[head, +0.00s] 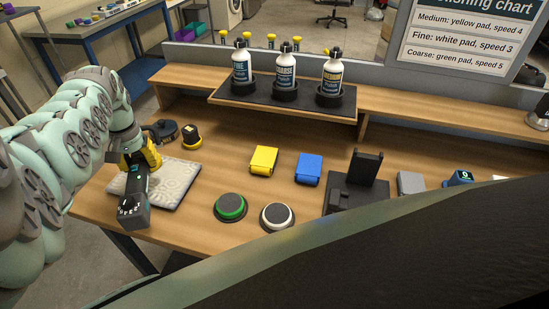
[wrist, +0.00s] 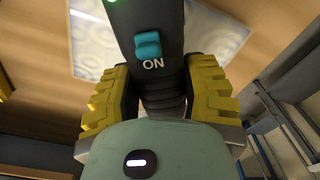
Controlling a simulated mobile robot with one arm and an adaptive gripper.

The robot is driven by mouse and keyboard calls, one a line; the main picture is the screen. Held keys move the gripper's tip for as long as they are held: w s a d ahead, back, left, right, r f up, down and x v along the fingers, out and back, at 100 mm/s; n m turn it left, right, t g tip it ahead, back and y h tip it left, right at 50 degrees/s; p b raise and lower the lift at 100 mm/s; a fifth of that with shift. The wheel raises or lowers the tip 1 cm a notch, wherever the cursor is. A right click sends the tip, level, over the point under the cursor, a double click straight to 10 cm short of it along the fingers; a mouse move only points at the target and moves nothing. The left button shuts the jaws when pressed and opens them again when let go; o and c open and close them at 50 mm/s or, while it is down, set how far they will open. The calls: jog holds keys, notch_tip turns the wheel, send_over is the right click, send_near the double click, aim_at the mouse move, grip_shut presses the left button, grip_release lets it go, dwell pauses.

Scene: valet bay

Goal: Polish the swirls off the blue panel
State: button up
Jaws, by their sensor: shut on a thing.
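My gripper (head: 146,160) has its yellow fingers closed around a dark polisher (head: 133,205); in the wrist view the fingers (wrist: 160,100) flank its neck. The polisher has a teal switch (wrist: 148,46) beside the word ON and a green light. It is over a pale grey patterned mat or panel (head: 182,172), which also shows in the wrist view (wrist: 95,40). Whether it touches is unclear, and its pad is hidden. No plainly blue panel shows. A green-ringed pad (head: 230,207) and a white pad (head: 277,216) lie on the bench. A yellow-topped black piece (head: 192,136) stands behind.
A yellow cloth-like block (head: 263,160) and a blue one (head: 308,168) lie mid-bench. A black stand (head: 355,192), grey block (head: 410,182) and small blue device (head: 460,178) are right. Three bottles (head: 286,72) stand on the shelf. A chart (head: 470,35) lists pads and speeds.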

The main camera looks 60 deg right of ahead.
jog(key=shift+w+a+b, duration=0.15)
jog(key=shift+w+b, duration=0.15)
jog(key=shift+w+a+r+b, duration=0.1)
jog(key=shift+w+a+b, duration=0.1)
jog(key=shift+w+b, duration=0.2)
jog(key=shift+w+a+b, duration=0.1)
jog(key=shift+w+b, duration=0.75)
jog(key=shift+b, duration=1.35)
jog(key=shift+w+a+f+b, duration=0.2)
jog(key=shift+w+b, duration=0.3)
jog(key=shift+b, duration=0.9)
jog(key=shift+w+a+f+b, duration=0.1)
jog(key=shift+w+a+b, duration=0.3)
jog(key=shift+b, duration=1)
jog(key=shift+w+r+b, duration=0.15)
jog(key=shift+w+b, duration=0.2)
jog(key=shift+b, duration=1.2)
jog(key=shift+b, duration=0.9)
jog(key=shift+r, duration=0.25)
notch_tip(320, 180, up, 8)
jog(key=p, duration=0.7)
